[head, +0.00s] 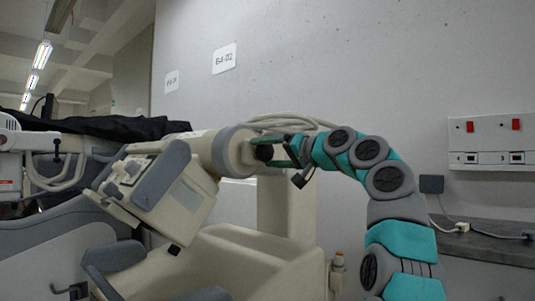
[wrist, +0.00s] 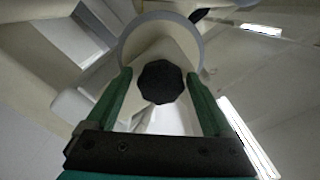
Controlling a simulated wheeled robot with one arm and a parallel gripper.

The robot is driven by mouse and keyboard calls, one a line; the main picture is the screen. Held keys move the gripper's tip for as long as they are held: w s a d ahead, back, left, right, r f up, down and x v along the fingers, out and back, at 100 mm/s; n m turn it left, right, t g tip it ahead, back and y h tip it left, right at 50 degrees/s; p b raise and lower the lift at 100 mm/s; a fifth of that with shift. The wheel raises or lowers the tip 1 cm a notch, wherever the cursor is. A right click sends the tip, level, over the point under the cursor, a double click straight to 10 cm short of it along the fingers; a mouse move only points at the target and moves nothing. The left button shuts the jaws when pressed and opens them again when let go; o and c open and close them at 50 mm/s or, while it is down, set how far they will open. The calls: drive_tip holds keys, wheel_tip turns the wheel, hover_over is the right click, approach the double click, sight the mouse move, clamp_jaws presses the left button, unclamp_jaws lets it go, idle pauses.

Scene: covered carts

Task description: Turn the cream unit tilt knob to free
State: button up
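The cream unit (head: 195,200) with grey padded parts stands at centre left in the head view. Its black tilt knob (head: 264,153) sits at the right end of its cream cylindrical joint. In the wrist view the dark lobed knob (wrist: 161,82) lies between the two green fingers. My gripper (wrist: 162,76) is open, with a finger on each side of the knob and a visible gap to each. In the head view my gripper (head: 280,150) is at the knob, partly hiding it. Any markings for the knob's positions are not readable.
A cable bundle (head: 285,122) loops just above the joint. A black cover (head: 110,127) lies over equipment at left. A wall panel with red switches (head: 490,140) and a grey shelf (head: 490,240) are at right. The cream column (head: 288,215) stands below the knob.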

drive_tip(key=shift+o, duration=0.4)
drive_tip(key=b+v, duration=0.3)
drive_tip(key=v, duration=0.5)
idle(0.4)
